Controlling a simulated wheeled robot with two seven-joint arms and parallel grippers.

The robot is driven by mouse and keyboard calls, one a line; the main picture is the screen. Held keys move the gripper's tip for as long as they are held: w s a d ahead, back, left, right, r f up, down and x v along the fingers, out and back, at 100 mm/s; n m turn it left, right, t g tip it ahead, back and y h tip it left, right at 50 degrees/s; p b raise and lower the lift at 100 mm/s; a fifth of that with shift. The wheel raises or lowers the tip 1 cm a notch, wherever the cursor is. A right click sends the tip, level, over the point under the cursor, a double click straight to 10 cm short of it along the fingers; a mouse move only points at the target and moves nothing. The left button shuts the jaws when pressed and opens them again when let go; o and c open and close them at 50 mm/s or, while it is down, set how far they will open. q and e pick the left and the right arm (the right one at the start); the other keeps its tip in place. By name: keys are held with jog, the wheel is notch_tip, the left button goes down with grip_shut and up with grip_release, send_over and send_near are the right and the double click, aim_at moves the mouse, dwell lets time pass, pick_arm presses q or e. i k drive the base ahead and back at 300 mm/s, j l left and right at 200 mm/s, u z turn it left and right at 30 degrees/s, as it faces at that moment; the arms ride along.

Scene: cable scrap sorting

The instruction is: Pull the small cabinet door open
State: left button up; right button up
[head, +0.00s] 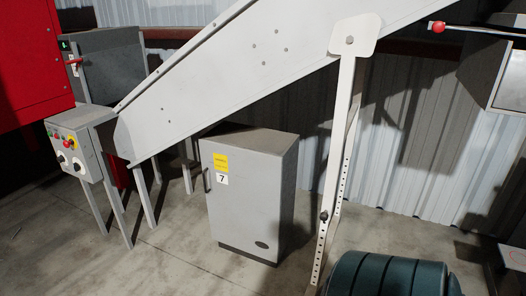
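The small grey cabinet (249,205) stands on the concrete floor in the middle of the head view, under the sloping conveyor. Its front door (237,212) looks shut. The door bears a yellow label and a white label with the number 7 (222,179) near its upper left. A dark vertical handle (206,181) is at the door's left edge. Neither of my grippers shows in this view.
A white sloping conveyor side (230,62) passes above the cabinet. Its perforated support leg (338,150) stands to the right. A control box (75,145) on legs is at left. A dark green ribbed object (385,274) is at bottom right. Floor before the cabinet is clear.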

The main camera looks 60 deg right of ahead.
aim_at(242, 186)
jog(key=z, duration=1.65)
jog(key=i+j+z, duration=0.15)
jog(key=i+j, duration=0.15)
jog(key=i, duration=0.25)
jog(key=i+j+z, duration=0.1)
jog(key=i+j, duration=0.25)
jog(key=i, duration=0.2)
jog(key=i+j+z, duration=0.15)
jog(key=i+j, duration=0.2)
jog(key=i, duration=0.2)
